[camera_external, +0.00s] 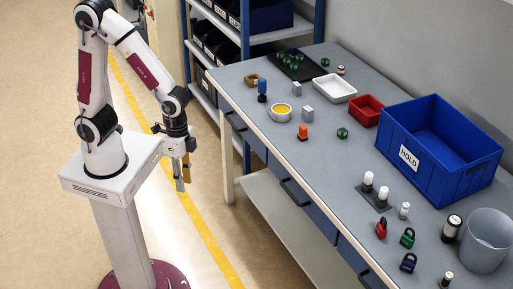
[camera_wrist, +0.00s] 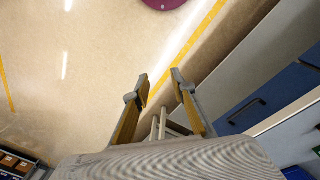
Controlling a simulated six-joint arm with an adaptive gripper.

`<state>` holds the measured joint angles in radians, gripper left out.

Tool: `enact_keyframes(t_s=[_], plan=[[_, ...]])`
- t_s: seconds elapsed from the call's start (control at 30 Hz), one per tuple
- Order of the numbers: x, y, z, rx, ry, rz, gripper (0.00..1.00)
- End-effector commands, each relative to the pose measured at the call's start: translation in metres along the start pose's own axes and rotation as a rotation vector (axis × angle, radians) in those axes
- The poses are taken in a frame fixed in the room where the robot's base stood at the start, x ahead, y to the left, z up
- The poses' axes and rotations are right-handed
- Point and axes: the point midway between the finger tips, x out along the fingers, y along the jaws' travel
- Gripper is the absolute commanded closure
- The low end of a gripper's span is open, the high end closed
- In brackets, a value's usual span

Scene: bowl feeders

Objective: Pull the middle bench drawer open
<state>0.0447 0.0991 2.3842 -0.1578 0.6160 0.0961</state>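The bench has blue drawer fronts along its long front side. The middle drawer (camera_external: 317,217) has a dark bar handle (camera_external: 294,193) and looks flush with the bench front. My gripper (camera_external: 182,182) hangs pointing down in the aisle, left of the bench and well apart from the handle. In the wrist view my gripper (camera_wrist: 161,82) shows two yellow-padded fingers spread apart with nothing between them. A blue drawer front (camera_wrist: 285,88) with a dark handle (camera_wrist: 247,111) shows to the right there; I cannot tell which drawer it is.
The grey bench top (camera_external: 340,165) carries a blue HOLD bin (camera_external: 440,150), a red tray (camera_external: 367,111), a white tray (camera_external: 334,88), padlocks and small parts. A shelf rack (camera_external: 245,75) stands behind the bench's far end. The aisle floor (camera_external: 215,195) is clear.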

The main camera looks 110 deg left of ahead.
Motion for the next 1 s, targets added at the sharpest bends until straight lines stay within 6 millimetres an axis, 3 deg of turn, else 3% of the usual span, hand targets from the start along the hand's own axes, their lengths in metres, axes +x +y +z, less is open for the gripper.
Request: enact_keyframes(t_s=[0.57,1.0], plan=[[0.1,-0.003,-0.058,0.036,0.044,-0.003,0.75],[0.181,-0.023,-0.096,0.085,0.129,-0.073,0.75]])
